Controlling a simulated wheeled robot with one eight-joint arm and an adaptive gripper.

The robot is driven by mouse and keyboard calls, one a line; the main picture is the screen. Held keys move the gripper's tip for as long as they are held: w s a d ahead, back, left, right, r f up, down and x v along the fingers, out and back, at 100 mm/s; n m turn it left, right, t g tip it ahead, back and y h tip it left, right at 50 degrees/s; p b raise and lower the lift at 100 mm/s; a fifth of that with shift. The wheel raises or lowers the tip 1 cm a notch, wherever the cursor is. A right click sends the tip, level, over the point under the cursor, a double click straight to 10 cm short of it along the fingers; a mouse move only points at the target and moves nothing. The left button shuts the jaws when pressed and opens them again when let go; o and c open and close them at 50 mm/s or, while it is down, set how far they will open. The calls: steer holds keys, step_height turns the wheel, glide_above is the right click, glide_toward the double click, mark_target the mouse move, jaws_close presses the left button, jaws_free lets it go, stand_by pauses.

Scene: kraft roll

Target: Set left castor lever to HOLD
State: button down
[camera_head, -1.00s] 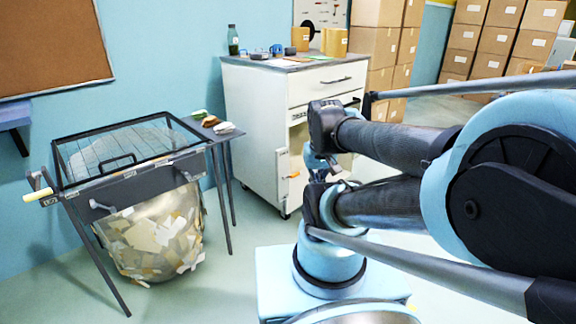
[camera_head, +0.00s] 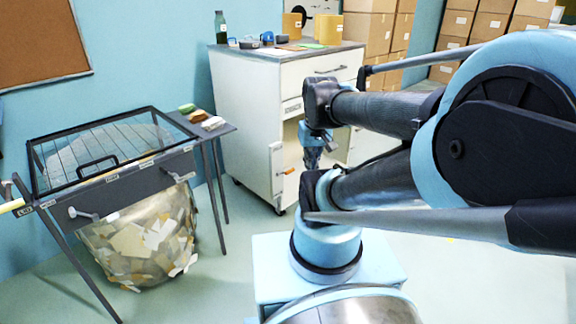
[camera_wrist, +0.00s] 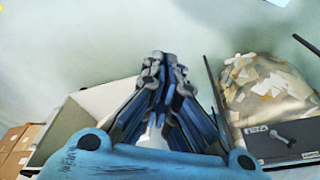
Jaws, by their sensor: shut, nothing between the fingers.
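My gripper (camera_head: 312,156) hangs in front of the white cabinet in the head view, partly hidden by my arm. In the wrist view its fingers (camera_wrist: 165,62) are together, with nothing held. A lever with an orange end (camera_head: 290,171) is on the cabinet's lower front, just left of my gripper. On the dark frame at left, one grey lever (camera_head: 84,214) is at the left of the front panel and another (camera_head: 178,177) at the right. One grey lever (camera_wrist: 282,137) also shows in the wrist view. I cannot tell which is the left castor lever; label wording is unreadable.
The white cabinet (camera_head: 240,115) carries a bottle (camera_head: 220,28) and small items on top. The mesh-topped frame (camera_head: 110,178) stands over a scrap-filled clear bag (camera_head: 140,240). Stacked boxes (camera_head: 460,22) stand behind. Pale floor is clear between frame and cabinet.

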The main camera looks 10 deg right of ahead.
steer(key=w+r+n, duration=0.2)
steer(key=w+n, duration=0.1)
steer(key=w, duration=1.9)
steer(key=w+f+n, duration=0.1)
steer(key=w+f, duration=0.6)
steer(key=w, duration=0.2)
steer(key=w+f+n+y, duration=0.1)
steer(key=w+f+n, duration=0.1)
steer(key=w+f, duration=0.5)
steer(key=w, duration=0.3)
steer(key=shift+w+f, duration=0.2)
steer(key=shift+w, duration=0.1)
steer(key=x, duration=0.4)
steer(key=s+x, duration=0.1)
steer(key=x, duration=0.7)
steer(key=shift+s+d+f, duration=0.15)
steer(key=shift+d+f, duration=0.05)
steer(key=shift+f, duration=0.3)
steer(key=shift+s+d+f, duration=0.1)
steer(key=shift+f, duration=0.4)
